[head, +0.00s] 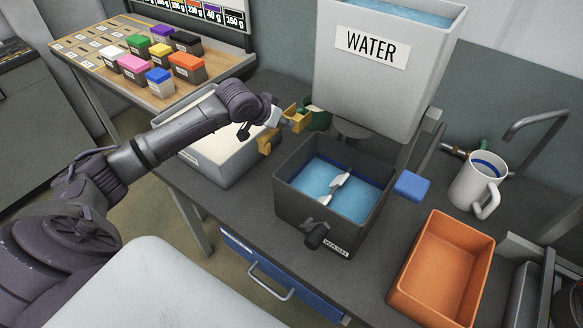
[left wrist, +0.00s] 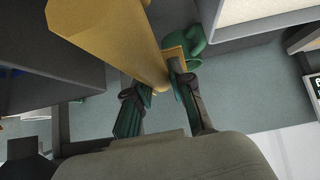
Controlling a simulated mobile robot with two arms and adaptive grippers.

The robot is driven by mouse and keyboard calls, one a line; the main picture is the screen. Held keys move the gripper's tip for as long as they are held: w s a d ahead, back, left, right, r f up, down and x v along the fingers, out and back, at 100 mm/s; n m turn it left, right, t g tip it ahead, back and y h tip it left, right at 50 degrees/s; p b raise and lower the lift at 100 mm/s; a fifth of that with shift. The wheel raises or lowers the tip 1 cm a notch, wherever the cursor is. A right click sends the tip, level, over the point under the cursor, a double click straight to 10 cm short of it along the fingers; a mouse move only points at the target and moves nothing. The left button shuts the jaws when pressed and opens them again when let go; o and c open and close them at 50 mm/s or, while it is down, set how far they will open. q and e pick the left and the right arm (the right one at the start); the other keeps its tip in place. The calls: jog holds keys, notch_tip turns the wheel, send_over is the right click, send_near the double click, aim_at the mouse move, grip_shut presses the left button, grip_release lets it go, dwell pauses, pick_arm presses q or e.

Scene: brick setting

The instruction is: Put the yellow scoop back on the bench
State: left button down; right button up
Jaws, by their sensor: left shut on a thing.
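My left gripper (head: 262,124) is shut on the yellow scoop (head: 297,119) beside the back left corner of the wash basin. In the left wrist view the scoop (left wrist: 112,38) fills the upper middle, large and close, and the fingers of my left gripper (left wrist: 163,92) close at its handle. The fingers hide part of the scoop in the head view. I cannot tell whether the scoop touches the dark bench (head: 262,232) or hangs above it. My right gripper is not in view.
A white tub (head: 218,165) stands left of the dark wash basin (head: 352,233), which holds blue water. A green mug (head: 318,117) is right behind the scoop. A large water tank (head: 375,85) rises above. An orange bin (head: 441,267) and a white jug (head: 474,184) stand to the right.

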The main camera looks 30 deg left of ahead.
pick_arm(q)
jog(key=f, duration=0.8)
jog(key=f+b, duration=0.1)
jog(key=f, duration=0.3)
jog(key=shift+w+f, duration=0.25)
jog(key=shift+f, duration=0.35)
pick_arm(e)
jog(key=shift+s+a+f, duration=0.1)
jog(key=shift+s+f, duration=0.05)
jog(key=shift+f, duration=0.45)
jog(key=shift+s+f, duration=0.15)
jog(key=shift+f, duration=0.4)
pick_arm(q)
jog(key=c, duration=1)
grip_release()
jog(key=shift+f, duration=0.1)
